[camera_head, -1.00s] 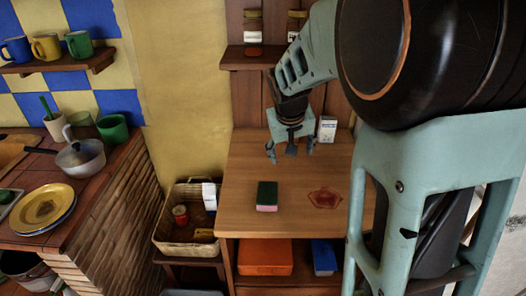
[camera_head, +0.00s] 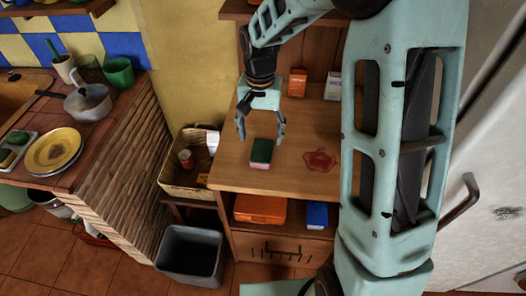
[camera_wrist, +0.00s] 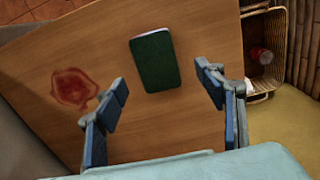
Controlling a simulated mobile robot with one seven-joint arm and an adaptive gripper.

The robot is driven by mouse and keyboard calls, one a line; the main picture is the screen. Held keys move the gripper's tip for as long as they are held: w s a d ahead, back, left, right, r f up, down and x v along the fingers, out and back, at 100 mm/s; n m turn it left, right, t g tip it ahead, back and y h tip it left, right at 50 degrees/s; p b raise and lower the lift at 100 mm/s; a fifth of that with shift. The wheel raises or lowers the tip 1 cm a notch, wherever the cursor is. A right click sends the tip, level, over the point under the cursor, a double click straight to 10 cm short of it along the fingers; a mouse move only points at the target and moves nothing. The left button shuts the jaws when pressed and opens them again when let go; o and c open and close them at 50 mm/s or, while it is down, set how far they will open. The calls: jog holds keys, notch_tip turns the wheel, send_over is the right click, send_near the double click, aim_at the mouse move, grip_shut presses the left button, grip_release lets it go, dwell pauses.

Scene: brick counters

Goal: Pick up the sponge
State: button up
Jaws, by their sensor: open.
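The sponge (camera_head: 261,153) lies on the wooden counter top, its dark green side up and a pink side below. In the wrist view the sponge (camera_wrist: 155,60) lies ahead of the fingertips, a little left of the middle of the gap between them. My gripper (camera_head: 261,136) is open and empty, just behind and above the sponge in the head view. Its two fingers also show spread apart in the wrist view (camera_wrist: 160,76). The gripper does not appear to touch the sponge.
A red stain (camera_head: 320,160) marks the counter right of the sponge. Two small boxes, one orange (camera_head: 297,82) and one white (camera_head: 333,86), stand at the back. A wicker basket (camera_head: 181,186) sits left of the counter, with a grey bin (camera_head: 190,253) below.

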aim_at(262, 150)
jog(key=f, duration=0.6)
jog(key=shift+s+d+f, duration=0.15)
jog(key=shift+s+f, duration=0.05)
jog(key=shift+f, duration=0.1)
jog(key=c, duration=1)
